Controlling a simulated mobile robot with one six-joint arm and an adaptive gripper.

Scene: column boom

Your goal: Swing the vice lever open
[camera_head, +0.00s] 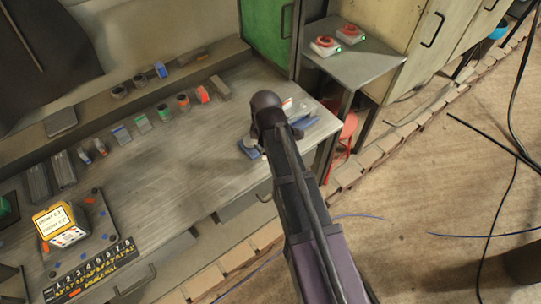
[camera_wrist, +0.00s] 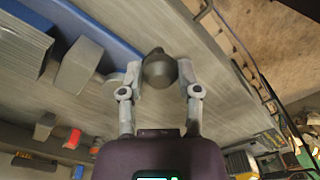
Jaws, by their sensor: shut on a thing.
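In the wrist view my gripper (camera_wrist: 161,72) is closed around a dark round knob (camera_wrist: 159,68), which looks like the end of the vice lever. One finger lies on each side of the knob. The lever's shaft cannot be made out. A blue body (camera_wrist: 85,25), seemingly the vice, lies to the left of the knob, with grey blocks (camera_wrist: 80,63) beside it. In the head view blue parts (camera_head: 250,148) show beside my arm near the bench's right end. My arm hides my gripper and the knob there.
The long grey workbench (camera_head: 170,180) is mostly bare in the middle. Several small items line its back edge. A yellow-and-white box (camera_head: 62,226) stands at the left. A side table (camera_head: 352,66) holds two red-topped devices. Black cables (camera_head: 490,165) cross the floor at right.

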